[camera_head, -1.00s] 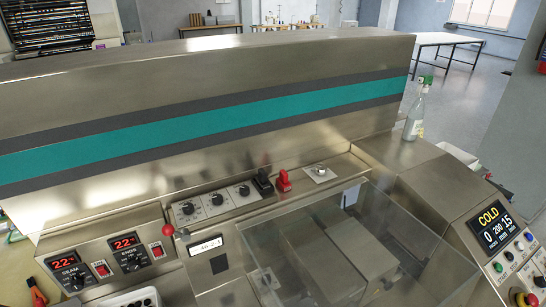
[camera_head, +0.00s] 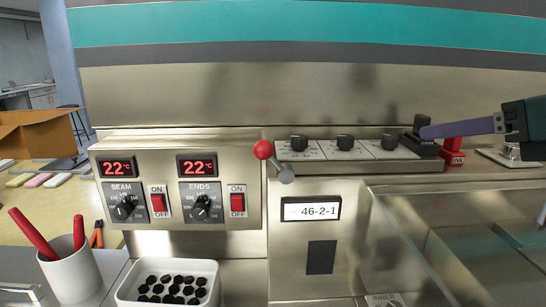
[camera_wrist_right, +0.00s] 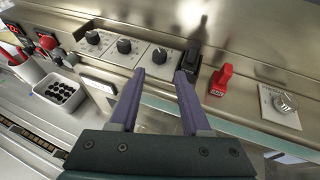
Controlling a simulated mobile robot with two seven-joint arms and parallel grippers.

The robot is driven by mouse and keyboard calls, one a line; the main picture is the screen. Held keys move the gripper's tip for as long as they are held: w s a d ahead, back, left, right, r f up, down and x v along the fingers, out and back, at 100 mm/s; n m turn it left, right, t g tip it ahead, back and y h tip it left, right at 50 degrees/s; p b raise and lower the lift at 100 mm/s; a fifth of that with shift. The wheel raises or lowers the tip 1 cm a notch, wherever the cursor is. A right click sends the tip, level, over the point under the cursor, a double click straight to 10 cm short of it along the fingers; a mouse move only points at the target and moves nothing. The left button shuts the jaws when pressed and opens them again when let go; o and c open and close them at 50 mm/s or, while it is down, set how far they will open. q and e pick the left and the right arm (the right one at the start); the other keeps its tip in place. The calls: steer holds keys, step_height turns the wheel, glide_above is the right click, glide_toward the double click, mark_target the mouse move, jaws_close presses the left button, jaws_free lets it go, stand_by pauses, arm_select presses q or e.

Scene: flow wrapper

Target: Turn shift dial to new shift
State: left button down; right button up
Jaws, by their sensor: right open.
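Three black dials sit in a row on a light plate: left (camera_head: 298,143), middle (camera_head: 345,142) and right (camera_head: 390,142). Their labels are too small to read, so I cannot tell which is the shift dial. In the right wrist view they are left (camera_wrist_right: 92,37), middle (camera_wrist_right: 124,45) and right (camera_wrist_right: 159,54). My right gripper (camera_head: 426,131) comes in from the right, its purple fingers in front of the black and red switches. In the right wrist view the gripper (camera_wrist_right: 160,75) is open and empty, short of the right dial. My left gripper is out of view.
A black switch (camera_head: 422,125) and a red switch (camera_head: 453,148) stand right of the dials. A red-ball lever (camera_head: 263,150) is at their left. Below are a display reading 46-2-1 (camera_head: 311,210) and a clear cover (camera_head: 450,230). SEAM (camera_head: 125,207) and ENDS (camera_head: 202,209) knobs are further left.

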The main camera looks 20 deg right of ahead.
mark_target(394, 137)
steer(key=p+x, duration=0.3)
steer(key=x, duration=0.5)
steer(key=shift+w+f, duration=0.1)
steer(key=shift+w, duration=0.2)
steer(key=shift+w+a+f, duration=0.1)
steer(key=shift+w+f, duration=0.15)
steer(key=shift+w, duration=0.3)
jaws_close()
